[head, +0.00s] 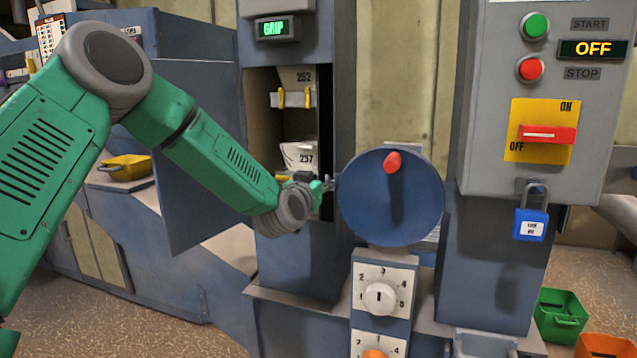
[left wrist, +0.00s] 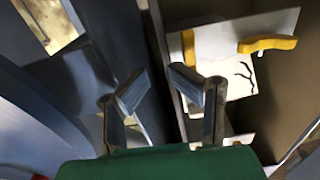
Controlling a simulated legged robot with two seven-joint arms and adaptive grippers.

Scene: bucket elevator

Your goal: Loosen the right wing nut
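Two yellow wing nuts show on the upper bucket (head: 294,75) marked 252 in the cabinet opening: the left one (head: 281,97) and the right one (head: 308,97). A lower bucket (head: 298,153) is marked 257, with a bit of yellow beside my gripper. My left gripper (head: 328,184) is at the opening's lower right edge, below the upper nuts. In the left wrist view its fingers (left wrist: 159,72) are apart and empty. That view shows two yellow wing nuts, one left (left wrist: 188,48) and one right (left wrist: 267,44), beyond the fingers on a pale cracked bucket. My right gripper is out of sight.
A blue round disc (head: 390,215) with a red knob stands just right of my left gripper. The open cabinet door (head: 195,150) is behind my left forearm. A control panel (head: 490,100) reads OFF, with a blue padlock (head: 529,224) below its switch. The display (head: 272,28) reads GRIP.

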